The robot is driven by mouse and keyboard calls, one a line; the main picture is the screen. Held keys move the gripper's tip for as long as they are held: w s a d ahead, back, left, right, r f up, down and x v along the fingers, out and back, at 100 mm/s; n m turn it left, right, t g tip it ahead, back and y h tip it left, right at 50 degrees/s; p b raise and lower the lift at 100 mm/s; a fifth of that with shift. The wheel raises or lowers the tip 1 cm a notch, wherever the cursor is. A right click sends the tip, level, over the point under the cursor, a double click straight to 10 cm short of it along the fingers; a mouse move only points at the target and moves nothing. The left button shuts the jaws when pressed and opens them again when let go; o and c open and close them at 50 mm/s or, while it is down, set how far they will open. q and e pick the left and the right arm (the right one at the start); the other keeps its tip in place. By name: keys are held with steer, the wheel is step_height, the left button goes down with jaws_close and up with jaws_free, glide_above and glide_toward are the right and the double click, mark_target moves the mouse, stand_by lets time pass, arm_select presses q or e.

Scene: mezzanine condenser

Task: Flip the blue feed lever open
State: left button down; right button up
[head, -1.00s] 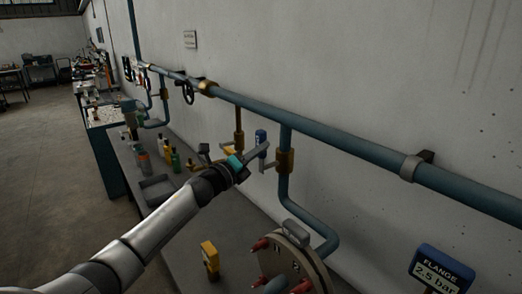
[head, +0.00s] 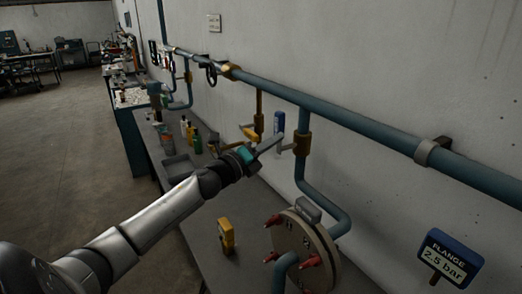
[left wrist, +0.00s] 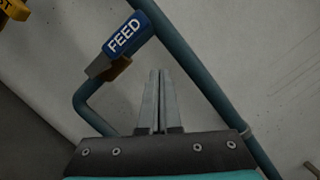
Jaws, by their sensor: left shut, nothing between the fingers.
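The blue feed lever (head: 279,122) stands roughly upright beside the brass fitting on the drop pipe in the head view. In the left wrist view the blue lever (left wrist: 127,37) shows its white FEED lettering, up and left of the fingertips. My left gripper (head: 282,137) is shut and empty, its fingers close to the lever and partly overlapping it in the head view. In the left wrist view the gripper (left wrist: 159,72) has its fingers together, with a visible gap in the picture to the lever. Contact cannot be told. My right gripper is not in view.
A teal main pipe (head: 370,129) runs along the wall above. A yellow lever (head: 249,133) is left of the blue one. A round flange (head: 303,252) with red knobs and a yellow device (head: 226,236) are on the bench below. A FLANGE sign (head: 449,257) stands right.

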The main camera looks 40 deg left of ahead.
arm_select(q)
steer(key=v, duration=0.3)
steer(key=r+v, duration=0.1)
steer(key=v, duration=0.1)
steer(key=shift+s+d+b, duration=0.2)
steer(key=shift+d+b, duration=0.1)
steer(key=shift+d, duration=0.05)
steer(key=shift+f, duration=0.1)
stand_by(0.4)
